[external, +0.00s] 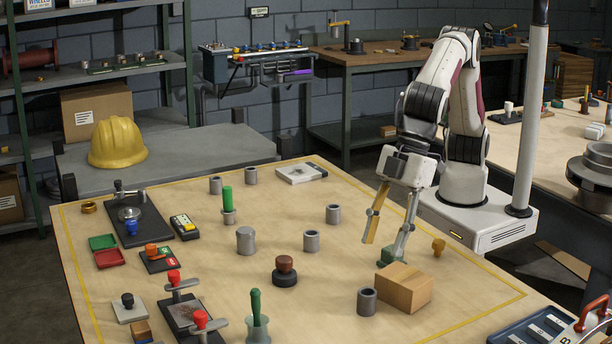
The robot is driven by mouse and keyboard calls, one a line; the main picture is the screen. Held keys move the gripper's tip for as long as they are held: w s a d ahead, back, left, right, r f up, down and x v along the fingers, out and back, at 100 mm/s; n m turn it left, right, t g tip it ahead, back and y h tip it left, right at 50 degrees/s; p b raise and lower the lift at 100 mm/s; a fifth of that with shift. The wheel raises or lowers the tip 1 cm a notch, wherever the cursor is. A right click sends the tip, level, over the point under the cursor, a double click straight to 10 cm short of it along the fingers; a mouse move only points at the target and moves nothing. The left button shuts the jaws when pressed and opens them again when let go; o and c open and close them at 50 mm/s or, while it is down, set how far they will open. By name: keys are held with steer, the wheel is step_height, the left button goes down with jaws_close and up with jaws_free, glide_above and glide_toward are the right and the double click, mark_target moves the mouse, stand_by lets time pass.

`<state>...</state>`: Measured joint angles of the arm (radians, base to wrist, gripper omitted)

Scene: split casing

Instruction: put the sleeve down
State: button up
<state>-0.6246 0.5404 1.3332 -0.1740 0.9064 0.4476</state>
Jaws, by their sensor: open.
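Several short grey sleeves stand upright on the wooden table, among them one at the middle right (333,214), one nearer the centre (311,241), one by the cardboard box (367,301) and two toward the back, at left (215,185) and right (252,175). I cannot tell which of them the task means. My gripper (384,250) is open, pointing down at the table's right side, with its fingers spread wide. No sleeve shows between its fingers. It is behind the box and to the right of the nearest sleeves.
The cardboard box (404,289) stands just in front of my gripper. A dark knobbed stamp (285,271) and a wider grey cylinder (245,241) stand left of centre.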

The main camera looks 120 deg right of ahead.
steer(key=s+d+r, duration=0.3)
steer(key=s+d, duration=0.1)
steer(key=d, duration=0.4)
steer(key=s+d+r+m, duration=0.1)
steer(key=s+d+r, duration=0.3)
steer(key=d, duration=0.3)
steer(key=s+d+r, duration=0.3)
steer(key=s+d, duration=0.1)
steer(key=d, duration=0.4)
steer(key=s+d+f, duration=0.1)
steer(key=s+d, duration=0.3)
steer(key=s, duration=0.3)
steer(key=s+d+f+m+t, duration=0.1)
steer(key=s+d+f, duration=0.1)
steer(key=s+d, duration=0.2)
steer(key=s+d+f+m+h, duration=0.1)
steer(key=s+d, duration=0.3)
steer(key=s, duration=0.6)
steer(key=shift+s+d+f, duration=0.3)
steer(key=shift+d+f, duration=0.1)
steer(key=shift+f, duration=0.15)
steer(key=shift+o, duration=0.4)
